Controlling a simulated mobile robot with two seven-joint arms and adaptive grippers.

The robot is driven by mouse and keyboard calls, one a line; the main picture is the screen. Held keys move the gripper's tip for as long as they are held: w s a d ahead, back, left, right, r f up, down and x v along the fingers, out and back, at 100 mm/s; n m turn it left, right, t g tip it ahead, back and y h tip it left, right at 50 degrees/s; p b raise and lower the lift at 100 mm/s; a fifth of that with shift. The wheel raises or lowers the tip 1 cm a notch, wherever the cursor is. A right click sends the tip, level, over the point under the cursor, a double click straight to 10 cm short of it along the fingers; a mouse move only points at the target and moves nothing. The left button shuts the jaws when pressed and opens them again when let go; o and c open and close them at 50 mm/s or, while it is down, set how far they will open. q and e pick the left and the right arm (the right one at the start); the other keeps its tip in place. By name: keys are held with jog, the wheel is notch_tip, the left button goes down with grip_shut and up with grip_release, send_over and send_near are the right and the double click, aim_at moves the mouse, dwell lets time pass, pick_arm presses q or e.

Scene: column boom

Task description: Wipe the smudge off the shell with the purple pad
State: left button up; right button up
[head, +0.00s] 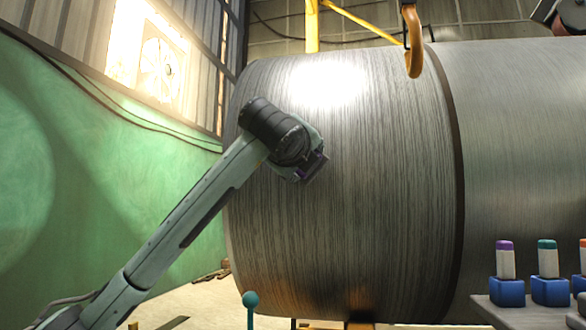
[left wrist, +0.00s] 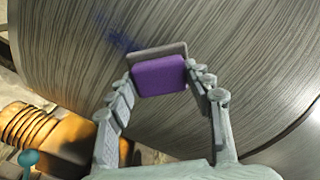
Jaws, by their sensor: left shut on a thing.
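The shell (head: 400,190) is a large grey metal cylinder with a streaked surface, filling the middle of the head view. A blue-purple smudge (left wrist: 118,36) shows on it in the left wrist view, just up and left of the pad; I cannot make it out in the head view. My left gripper (left wrist: 160,85) is shut on the purple pad (left wrist: 158,77), which has a grey backing edge. The pad is at or close to the shell surface; I cannot tell if it touches. In the head view my left gripper (head: 312,168) is in front of the shell, mostly hidden by its wrist. My right gripper is not in view.
A yellow-orange hook (head: 413,45) hangs at the shell's top. A shelf (head: 520,312) at lower right carries blue holders with purple-topped (head: 505,258) and teal-topped (head: 547,258) blocks. A teal knob (head: 250,299) stands below the shell. Green wall (head: 100,170) at left.

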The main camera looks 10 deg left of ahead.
pick_arm(q)
jog(key=a+b, duration=0.4)
jog(key=a, duration=0.6)
jog(key=shift+w+a, duration=0.25)
jog(key=shift+a, duration=0.1)
dwell(0.9)
jog(key=shift+s+f, duration=0.1)
jog(key=shift+s, duration=0.2)
jog(key=shift+s+b, duration=0.35)
jog(key=shift+s, duration=2.35)
jog(key=s, duration=0.3)
jog(key=shift+a, duration=0.1)
